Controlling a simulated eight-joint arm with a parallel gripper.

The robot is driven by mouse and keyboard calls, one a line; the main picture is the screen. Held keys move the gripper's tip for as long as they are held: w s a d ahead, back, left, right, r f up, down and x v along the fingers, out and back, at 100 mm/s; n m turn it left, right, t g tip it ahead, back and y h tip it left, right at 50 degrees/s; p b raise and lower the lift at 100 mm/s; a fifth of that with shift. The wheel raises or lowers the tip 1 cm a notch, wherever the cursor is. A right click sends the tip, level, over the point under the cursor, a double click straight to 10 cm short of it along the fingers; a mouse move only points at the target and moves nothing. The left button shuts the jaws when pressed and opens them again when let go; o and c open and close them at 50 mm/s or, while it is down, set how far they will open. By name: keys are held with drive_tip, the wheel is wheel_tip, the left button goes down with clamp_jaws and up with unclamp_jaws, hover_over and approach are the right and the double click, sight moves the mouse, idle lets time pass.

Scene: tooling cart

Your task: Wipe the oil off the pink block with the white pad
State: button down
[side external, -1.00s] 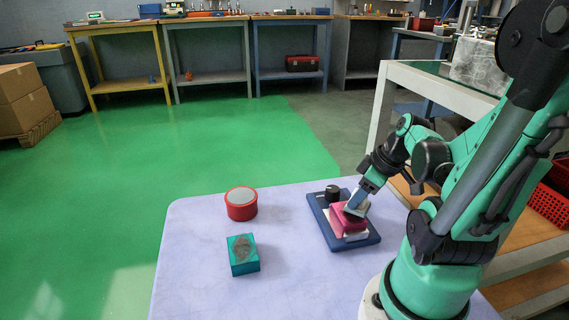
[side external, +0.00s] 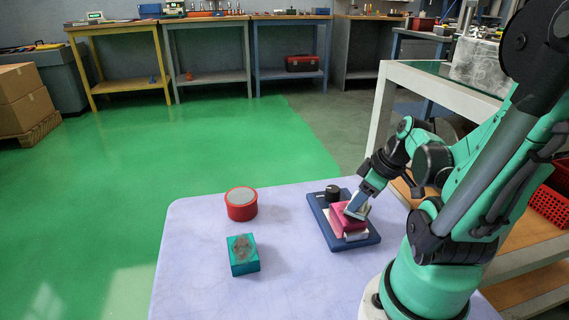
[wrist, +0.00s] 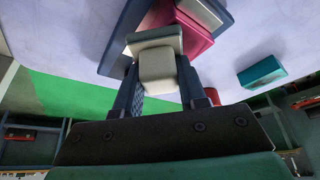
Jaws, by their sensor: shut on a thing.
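The pink block (side external: 345,224) sits in a dark blue fixture (side external: 371,238) on the pale table, and it also shows in the wrist view (wrist: 198,42). My gripper (side external: 358,202) is shut on the white pad (side external: 362,211), which is at the top of the pink block, on its right side. In the wrist view the pad (wrist: 158,66) lies between my two fingers, close beside the pink block. I cannot tell if pad and block touch. No oil can be made out on the pink block; the pad and gripper hide part of its top.
A black knob (side external: 332,192) stands at the fixture's back. A teal block (side external: 244,259) with a brownish stain on top and a red round tin (side external: 241,211) with a grey top stand to the left. The table (side external: 200,290) is clear around them.

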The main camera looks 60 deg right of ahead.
sight(339, 214)
drive_tip(key=shift+w+a, duration=1.35)
drive_tip(key=shift+w, duration=0.05)
drive_tip(key=s+d, duration=0.3)
drive_tip(key=shift+a+r, duration=0.15)
drive_tip(key=shift+r, duration=3.9)
